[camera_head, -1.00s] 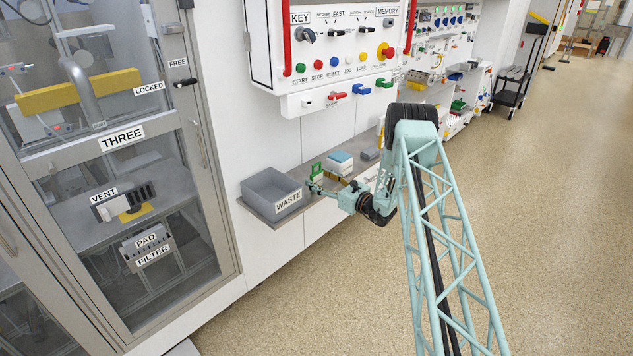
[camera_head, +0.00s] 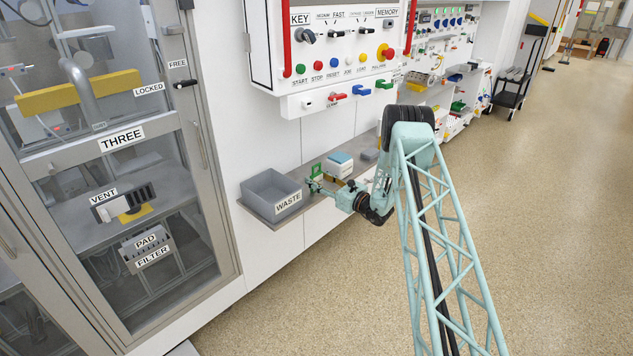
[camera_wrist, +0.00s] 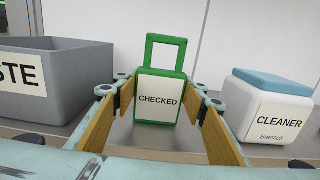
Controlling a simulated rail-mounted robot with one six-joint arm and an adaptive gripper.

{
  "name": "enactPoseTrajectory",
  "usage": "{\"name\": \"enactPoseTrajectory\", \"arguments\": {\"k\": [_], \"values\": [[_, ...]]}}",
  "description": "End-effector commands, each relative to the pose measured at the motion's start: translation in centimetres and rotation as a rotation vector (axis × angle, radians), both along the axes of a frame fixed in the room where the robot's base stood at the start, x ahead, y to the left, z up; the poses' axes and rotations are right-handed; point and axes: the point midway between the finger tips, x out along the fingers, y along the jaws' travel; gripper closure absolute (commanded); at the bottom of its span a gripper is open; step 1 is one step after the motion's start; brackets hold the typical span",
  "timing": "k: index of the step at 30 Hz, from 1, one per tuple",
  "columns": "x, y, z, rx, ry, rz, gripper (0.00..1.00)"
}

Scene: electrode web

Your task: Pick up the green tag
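The green tag (camera_wrist: 159,97) stands upright on the grey shelf in the wrist view, with a loop handle on top and a white label reading CHECKED. It is also small in the head view (camera_head: 316,170). My gripper (camera_wrist: 159,104) is open, its two wood-coloured finger pads spread to either side of the tag. The tag's lower part sits between or just beyond the fingertips; I cannot tell whether either pad touches it. In the head view my gripper (camera_head: 318,187) is low at the shelf, and my arm partly hides the area to its right.
A grey WASTE bin (camera_wrist: 75,95) stands left of the tag. A white CLEANER box (camera_wrist: 275,118) with a blue top stands to the right. A white wall is close behind. In the head view, a control panel (camera_head: 340,50) hangs above the shelf (camera_head: 318,207).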

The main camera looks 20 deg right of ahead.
Motion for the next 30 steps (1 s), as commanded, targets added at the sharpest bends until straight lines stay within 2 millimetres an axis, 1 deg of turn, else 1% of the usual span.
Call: {"name": "enactPoseTrajectory", "arguments": {"k": [1,3,11,16,20,28,30], "values": [[0.0,0.0,0.0,0.0,0.0,0.0,0.69],[0.0,0.0,0.0,0.0,0.0,0.0,0.73],[0.0,0.0,0.1,0.0,0.0,0.0,0.73],[0.0,0.0,0.5,0.0,-0.001,0.0,0.73],[0.0,0.0,1.3,0.0,-0.001,0.0,0.73],[0.0,0.0,4.0,-0.001,-0.001,0.0,0.73],[-0.9,0.2,3.6,0.002,0.003,0.0,0.73]]}}
